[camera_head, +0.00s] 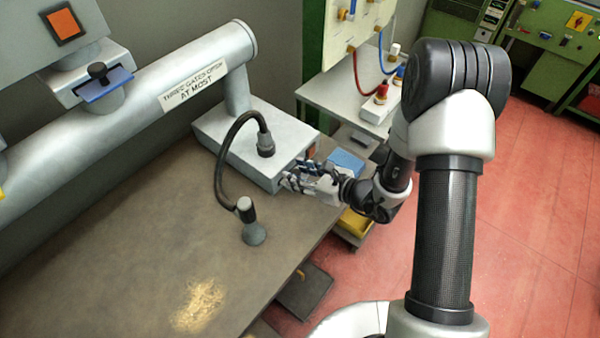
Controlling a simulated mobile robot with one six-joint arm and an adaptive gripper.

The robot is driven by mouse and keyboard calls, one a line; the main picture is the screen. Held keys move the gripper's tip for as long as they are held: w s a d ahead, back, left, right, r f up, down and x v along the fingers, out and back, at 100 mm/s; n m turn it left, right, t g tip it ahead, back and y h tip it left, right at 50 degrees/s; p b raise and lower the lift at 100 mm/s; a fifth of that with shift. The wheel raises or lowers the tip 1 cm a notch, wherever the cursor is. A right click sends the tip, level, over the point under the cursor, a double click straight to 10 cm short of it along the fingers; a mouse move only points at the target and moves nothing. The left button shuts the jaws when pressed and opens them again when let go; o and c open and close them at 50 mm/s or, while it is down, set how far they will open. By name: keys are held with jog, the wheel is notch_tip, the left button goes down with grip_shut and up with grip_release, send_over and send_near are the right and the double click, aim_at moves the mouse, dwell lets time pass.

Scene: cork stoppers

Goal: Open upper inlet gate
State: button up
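A thick grey pipe (150,105) runs along the wall side of the table, with a label reading "THREE GATES OPEN AT MOST". A blue plate with a black knob (97,72) sits on a short block on top of the pipe and looks like a gate. I cannot tell which part is the upper inlet gate. The pipe's right end bends down into a pale metal box (222,138). My gripper (290,172) is at the right end face of this box, close to a small orange-brown patch (311,153). Its fingers are small and partly overlap the box, so contact and opening are unclear.
A black hose (219,165) arches from the box to a small grey stand (253,232) on the brown table (120,250). A side table (345,97) with red and blue cables stands behind my arm. Red floor is free at right.

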grip_shut()
jog(key=shift+d, duration=0.1)
dwell(0.4)
